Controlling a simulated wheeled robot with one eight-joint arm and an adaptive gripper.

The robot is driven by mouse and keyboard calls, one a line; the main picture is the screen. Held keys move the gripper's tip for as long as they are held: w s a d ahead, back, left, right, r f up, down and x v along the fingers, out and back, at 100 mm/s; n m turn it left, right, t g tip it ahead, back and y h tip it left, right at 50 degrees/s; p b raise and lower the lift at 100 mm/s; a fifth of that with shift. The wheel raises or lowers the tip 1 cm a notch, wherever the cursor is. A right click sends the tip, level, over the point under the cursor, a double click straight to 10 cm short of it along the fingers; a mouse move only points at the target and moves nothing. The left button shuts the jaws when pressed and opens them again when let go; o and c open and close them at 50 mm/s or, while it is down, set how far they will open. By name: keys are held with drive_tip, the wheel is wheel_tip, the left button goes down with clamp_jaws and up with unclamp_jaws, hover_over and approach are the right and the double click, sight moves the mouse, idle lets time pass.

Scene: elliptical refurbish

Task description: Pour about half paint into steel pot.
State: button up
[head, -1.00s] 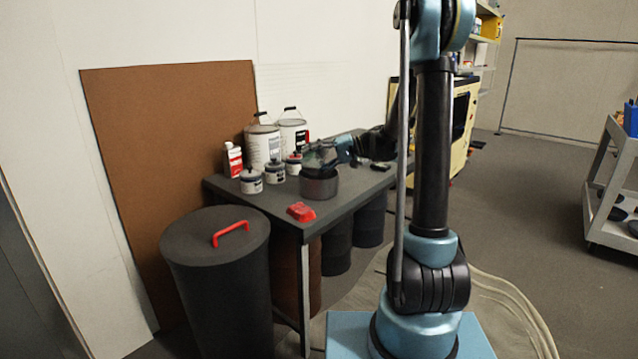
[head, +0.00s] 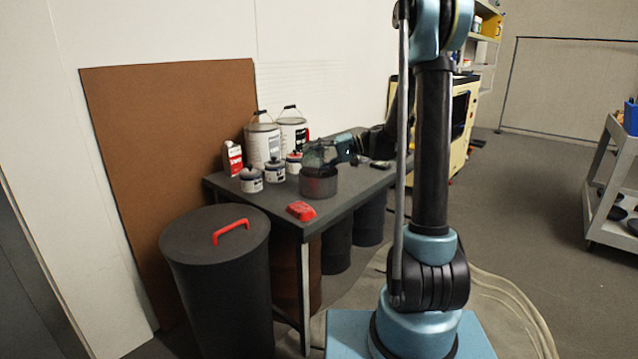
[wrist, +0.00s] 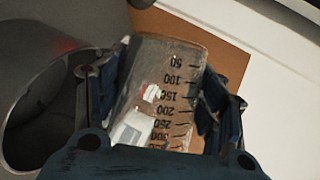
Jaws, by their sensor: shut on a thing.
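My gripper (wrist: 158,100) is shut on a clear measuring beaker (wrist: 165,85), with one finger on each side. Its black scale runs from 50 upward and reads upside down in the wrist view. The beaker looks tilted; its paint level cannot be made out. The steel pot (head: 318,184) stands on the dark table, just below my gripper (head: 322,154) in the head view. In the wrist view the pot (wrist: 12,135) is at the left, beside the beaker, with its round opening showing.
Two large paint cans (head: 263,145) and several small jars (head: 251,181) stand left of and behind the pot. A red-white bottle (head: 233,158) is at the left. A red block (head: 301,211) lies in front. A lidded bin (head: 215,270) stands before the table (head: 268,208).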

drive_tip(key=shift+s+r+n+t+h, duration=0.25)
drive_tip(key=shift+s+n+t+h, duration=0.1)
drive_tip(key=shift+n, duration=0.25)
drive_tip(key=shift+r+n+t, duration=0.1)
drive_tip(key=shift+n+t, duration=0.15)
drive_tip(key=shift+n, duration=0.15)
drive_tip(key=shift+f+n, duration=0.3)
drive_tip(key=shift+f, duration=0.05)
drive_tip(key=shift+f+n+t+h+b, duration=0.25)
drive_tip(key=shift+f+n+t+b, duration=0.05)
drive_tip(key=shift+f+t, duration=0.1)
drive_tip(key=shift+r+n, duration=0.25)
drive_tip(key=shift+n, duration=0.15)
drive_tip(key=shift+t, duration=0.3)
